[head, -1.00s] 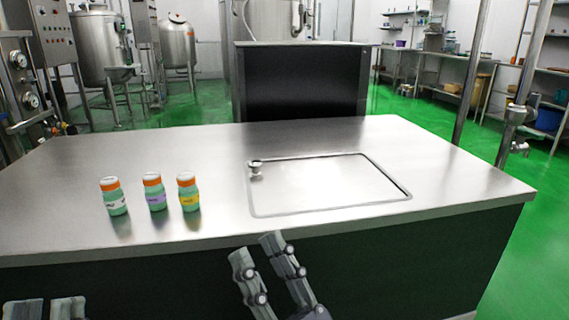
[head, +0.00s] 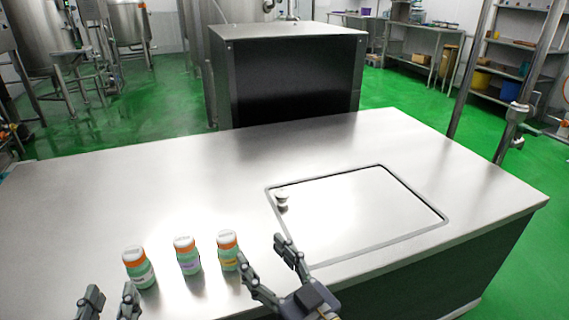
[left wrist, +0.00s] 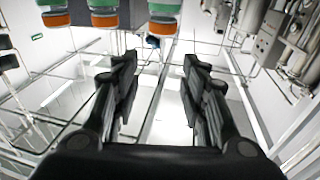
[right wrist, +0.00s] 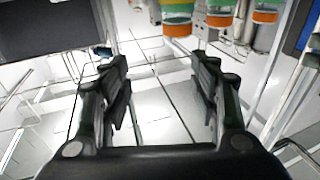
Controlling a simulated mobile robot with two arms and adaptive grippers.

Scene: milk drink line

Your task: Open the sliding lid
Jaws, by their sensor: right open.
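The sliding lid (head: 365,212) is a flat steel panel lying in a dark-edged rectangular frame in the counter, in the head view. It fills the frame, with a thin dark gap along its far and right edges. A small round knob (head: 282,198) stands at its left far corner. My right gripper (head: 262,250) is open and empty, just in front of the knob and the lid's left edge, apart from the knob. My left gripper (head: 108,294) is open and empty at the counter's near left. Both wrist views show the fingers spread with nothing between.
Three green bottles with orange and white caps stand left of the lid: one on the left (head: 138,267), one in the middle (head: 187,255), one on the right (head: 229,250), close to my right gripper. The steel counter (head: 140,190) is clear behind them. A dark cabinet (head: 290,80) stands beyond.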

